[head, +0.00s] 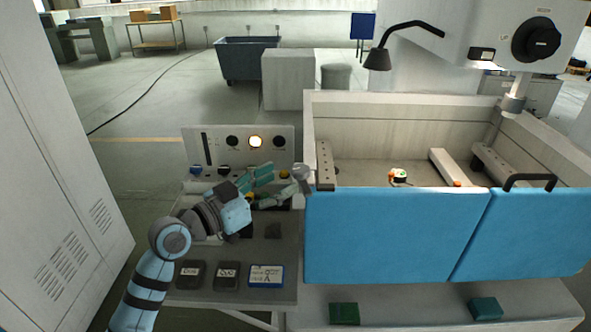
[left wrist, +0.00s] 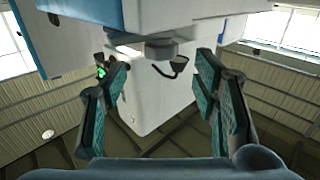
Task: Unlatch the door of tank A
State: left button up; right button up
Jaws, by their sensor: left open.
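The tank (head: 450,140) is a pale open box with a blue door panel (head: 390,235) on its front. A grey rounded knob, seemingly the latch (head: 302,177), sits at the door's upper left corner. It also shows in the left wrist view (left wrist: 158,48), just beyond the fingertips and roughly between them. My left gripper (head: 286,183) is open, with its teal-padded fingers pointing right at the knob from the left. In the left wrist view my left gripper (left wrist: 162,66) holds nothing. I cannot tell whether a fingertip touches the knob. My right gripper is out of view.
A control panel (head: 215,147) with a lit lamp stands behind my left gripper. A second blue panel (head: 530,235) with a black handle is at right. A tall cabinet (head: 60,180) stands left.

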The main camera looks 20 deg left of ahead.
aim_at(295, 170)
pick_arm(q)
jog(key=x, duration=0.5)
jog(key=shift+w+d, duration=0.1)
jog(key=shift+w, duration=0.25)
jog(key=shift+w+d, duration=0.1)
jog(key=shift+d, duration=0.05)
jog(key=c, duration=1.2)
jog(key=shift+o, duration=0.2)
jog(key=m+h+b, duration=0.1)
jog(key=b, duration=0.2)
jog(key=m+g+h+b, duration=0.1)
jog(key=b, duration=0.2)
jog(key=f+g+h+b, duration=0.1)
jog(key=b, duration=0.2)
jog(key=shift+w+a+m, duration=0.15)
jog(key=shift+a+m, duration=0.1)
jog(key=shift+m, duration=0.15)
jog(key=shift+r+g+h, duration=0.2)
jog(key=shift+g+h, duration=0.2)
jog(key=shift+g, duration=0.2)
jog(key=shift+r+m, duration=0.2)
jog(key=shift+m, duration=0.1)
